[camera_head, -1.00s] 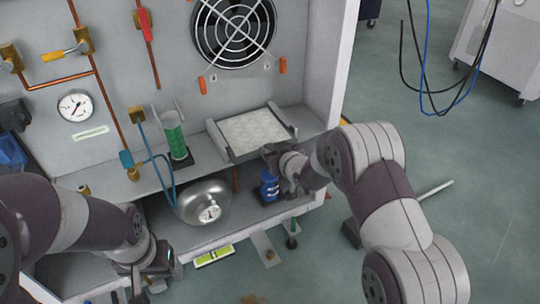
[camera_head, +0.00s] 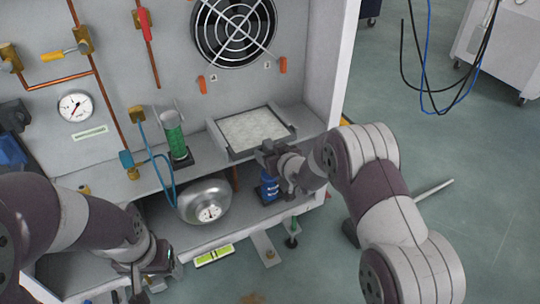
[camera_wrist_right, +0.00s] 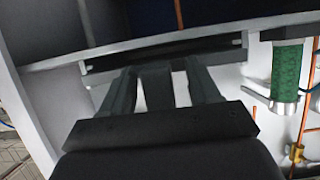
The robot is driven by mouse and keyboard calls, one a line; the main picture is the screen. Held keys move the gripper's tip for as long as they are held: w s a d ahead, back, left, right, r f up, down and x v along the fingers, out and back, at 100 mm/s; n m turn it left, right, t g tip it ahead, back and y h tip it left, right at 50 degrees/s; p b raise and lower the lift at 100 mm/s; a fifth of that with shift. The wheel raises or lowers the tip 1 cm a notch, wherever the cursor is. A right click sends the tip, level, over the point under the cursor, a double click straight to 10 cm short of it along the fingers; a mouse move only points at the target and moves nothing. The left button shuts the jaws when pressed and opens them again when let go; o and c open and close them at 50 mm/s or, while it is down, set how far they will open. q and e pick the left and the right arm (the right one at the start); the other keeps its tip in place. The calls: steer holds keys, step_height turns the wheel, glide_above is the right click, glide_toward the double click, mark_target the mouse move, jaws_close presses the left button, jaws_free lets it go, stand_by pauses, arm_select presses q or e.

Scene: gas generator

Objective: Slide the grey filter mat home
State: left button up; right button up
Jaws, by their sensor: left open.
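The grey filter mat (camera_head: 250,130) is a pale square lying in a dark-edged frame (camera_head: 217,140) on the shelf below the fan. Its right side and back lie inside the frame's rails. My right gripper (camera_head: 268,152) is at the front edge of the frame, low and towards its right half. In the right wrist view my right gripper (camera_wrist_right: 160,72) reaches up to a dark bar (camera_wrist_right: 215,48) of the frame. Whether its fingers grip anything is unclear. My left gripper (camera_head: 140,290) is open and empty at the lower left, away from the mat.
A green cylinder (camera_head: 174,135) stands left of the frame; it also shows in the right wrist view (camera_wrist_right: 287,70). A steel bowl-like vessel with a dial (camera_head: 205,200) and a blue can (camera_head: 269,187) are below the shelf. The fan (camera_head: 233,30) is on the wall above.

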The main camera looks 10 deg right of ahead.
steer(key=shift+s+d+r+p, duration=0.15)
steer(key=shift+s+r+p, duration=0.05)
steer(key=shift+r+p, duration=0.2)
steer(key=p+v, duration=0.5)
steer(key=v, duration=0.6)
steer(key=s+d+f+m+g+h, duration=0.2)
steer(key=s+d+f+g+h, duration=0.3)
steer(key=s, duration=0.5)
steer(key=s+d+r+m+g, duration=0.1)
steer(key=s+r+g, duration=0.1)
steer(key=s+g, duration=0.35)
steer(key=s+r+m+g, duration=0.1)
steer(key=s+r+g, duration=0.1)
steer(key=s, duration=0.6)
step_height(320, 180, up, 41)
steer(key=t+p, duration=0.1)
steer(key=p, duration=3.6)
steer(key=shift+s+a, duration=0.1)
steer(key=shift+s, duration=0.05)
